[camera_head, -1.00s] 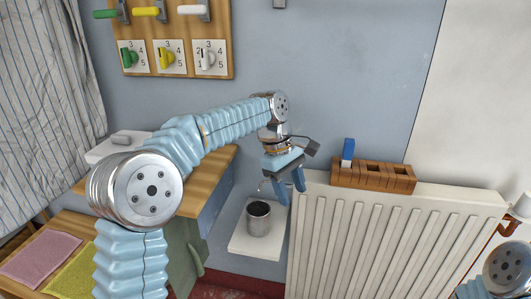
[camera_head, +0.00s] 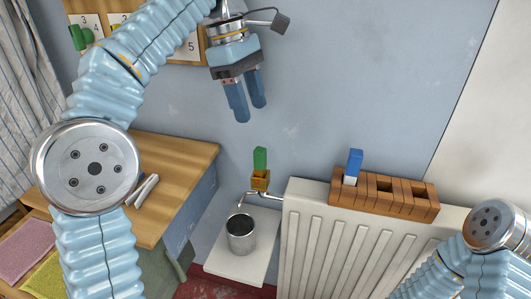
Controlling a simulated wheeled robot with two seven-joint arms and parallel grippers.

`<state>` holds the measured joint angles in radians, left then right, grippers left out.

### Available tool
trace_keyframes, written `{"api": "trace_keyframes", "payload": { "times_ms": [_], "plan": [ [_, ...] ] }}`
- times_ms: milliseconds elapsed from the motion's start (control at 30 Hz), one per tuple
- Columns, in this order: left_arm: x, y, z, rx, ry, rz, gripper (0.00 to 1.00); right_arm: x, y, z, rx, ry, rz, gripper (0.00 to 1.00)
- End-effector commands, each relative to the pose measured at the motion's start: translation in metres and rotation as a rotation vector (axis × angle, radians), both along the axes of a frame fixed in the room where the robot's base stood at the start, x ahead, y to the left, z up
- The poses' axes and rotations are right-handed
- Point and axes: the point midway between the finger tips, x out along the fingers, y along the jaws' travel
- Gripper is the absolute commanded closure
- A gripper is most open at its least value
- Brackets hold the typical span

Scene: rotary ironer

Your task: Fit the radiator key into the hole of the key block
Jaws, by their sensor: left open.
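The brown key block (camera_head: 420,208) lies along the top of the white radiator, with square holes in its top. A blue-handled piece with a white lower part (camera_head: 354,162) stands upright at its left end; other holes look empty. A green-handled piece (camera_head: 260,160) stands upright on the brass tap body (camera_head: 260,181) left of the radiator. I cannot tell which piece is the radiator key. My left gripper (camera_head: 248,114) is open and empty, fingers pointing down, above the green piece and apart from it. My right gripper is out of view; only its arm shows lower right.
The radiator (camera_head: 335,250) stands right of centre. A metal cup (camera_head: 241,234) sits under the spout on a white shelf (camera_head: 228,267). A wooden counter (camera_head: 180,165) is at left. A board with numbered dials (camera_head: 192,50) hangs behind my left arm. The wall above the block is clear.

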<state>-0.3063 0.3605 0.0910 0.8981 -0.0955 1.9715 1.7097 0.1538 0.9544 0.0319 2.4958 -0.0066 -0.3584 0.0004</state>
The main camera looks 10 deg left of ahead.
Motion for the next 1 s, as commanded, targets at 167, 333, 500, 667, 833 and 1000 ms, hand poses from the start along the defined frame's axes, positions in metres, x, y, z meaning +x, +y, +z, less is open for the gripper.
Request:
{"api": "trace_keyframes", "payload": {
  "times_ms": [167,333,500,667,833,1000],
  "plan": [
    [-0.002,-0.003,-0.014,0.002,0.003,0.000,0.48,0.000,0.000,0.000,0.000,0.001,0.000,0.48],
    [-0.005,-0.012,-0.052,0.002,0.005,0.000,0.48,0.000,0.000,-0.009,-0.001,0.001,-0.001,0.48],
    [-0.006,-0.019,-0.077,0.000,0.001,0.001,0.48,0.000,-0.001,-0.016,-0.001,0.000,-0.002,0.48],
    [-0.006,-0.021,-0.088,0.001,0.002,0.001,0.48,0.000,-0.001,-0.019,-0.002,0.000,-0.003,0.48],
    [-0.006,-0.019,-0.116,0.001,0.003,0.001,0.48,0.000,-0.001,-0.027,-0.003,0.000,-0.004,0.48],
    [-0.008,-0.024,-0.134,0.000,0.001,0.001,0.48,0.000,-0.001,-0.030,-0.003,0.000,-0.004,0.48]
  ]
}}
